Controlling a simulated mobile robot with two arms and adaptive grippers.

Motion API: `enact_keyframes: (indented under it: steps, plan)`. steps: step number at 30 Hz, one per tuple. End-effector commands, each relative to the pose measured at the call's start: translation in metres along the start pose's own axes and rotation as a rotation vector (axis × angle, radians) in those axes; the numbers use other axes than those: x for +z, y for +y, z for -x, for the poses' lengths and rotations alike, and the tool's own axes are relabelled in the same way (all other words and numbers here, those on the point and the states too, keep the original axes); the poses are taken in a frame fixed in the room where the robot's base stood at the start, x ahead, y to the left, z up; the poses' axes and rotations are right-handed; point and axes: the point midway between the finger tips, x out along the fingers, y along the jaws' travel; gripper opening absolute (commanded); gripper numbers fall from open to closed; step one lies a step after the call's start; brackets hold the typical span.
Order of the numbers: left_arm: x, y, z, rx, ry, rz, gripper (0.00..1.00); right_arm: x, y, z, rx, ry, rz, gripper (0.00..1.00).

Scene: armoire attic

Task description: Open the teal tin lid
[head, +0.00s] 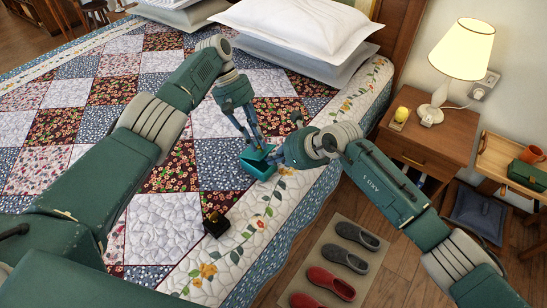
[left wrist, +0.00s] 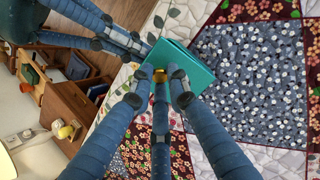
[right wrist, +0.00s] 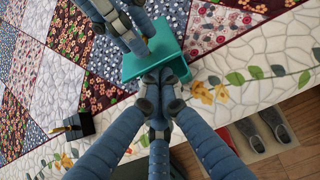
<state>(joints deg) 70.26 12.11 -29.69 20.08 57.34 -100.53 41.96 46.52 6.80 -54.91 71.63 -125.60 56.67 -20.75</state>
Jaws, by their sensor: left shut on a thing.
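The teal tin (head: 258,165) rests on the quilt near the bed's right edge; it also shows in the left wrist view (left wrist: 186,62) and the right wrist view (right wrist: 143,66). My left gripper (head: 257,146) reaches down over the tin. Its fingers close around a small brass-coloured piece (left wrist: 160,75) at the tin's edge. My right gripper (head: 281,158) is at the tin's right side, its fingertips (right wrist: 160,78) close against the teal edge. Whether the right fingers grip it is unclear. The fingers hide part of the tin, and I cannot tell how far the lid is raised.
A small black object with brass (head: 215,224) lies on the quilt nearby. Pillows (head: 295,28) lie at the head of the bed. A nightstand (head: 432,140) with a lit lamp (head: 462,52) stands at right. Slippers (head: 331,283) lie on a floor mat.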

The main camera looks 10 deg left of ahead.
Motion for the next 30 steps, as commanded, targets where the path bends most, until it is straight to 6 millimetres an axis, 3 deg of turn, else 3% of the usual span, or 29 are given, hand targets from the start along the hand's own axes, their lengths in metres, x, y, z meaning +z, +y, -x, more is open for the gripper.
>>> enact_keyframes:
  steps: [5, 11, 12, 15, 30]
  plan:
    - [0.000, 0.000, 0.000, 0.000, 0.000, 0.000, 0.00, 0.015, -0.001, 0.006, -0.002, -0.003, 0.003, 0.00]
    - [0.000, -0.001, -0.002, -0.002, -0.002, 0.001, 0.00, 0.020, 0.000, 0.007, -0.001, -0.012, 0.003, 0.00]
    - [0.000, -0.001, -0.002, -0.003, -0.002, 0.001, 0.18, 0.021, 0.000, 0.007, -0.001, -0.014, 0.003, 0.00]
    - [0.001, -0.001, -0.003, -0.003, -0.003, 0.001, 0.35, 0.021, 0.000, 0.007, 0.000, -0.015, 0.003, 0.00]
    - [0.000, -0.001, -0.002, -0.004, -0.002, 0.002, 0.35, 0.018, 0.000, 0.006, -0.001, -0.009, 0.001, 0.00]
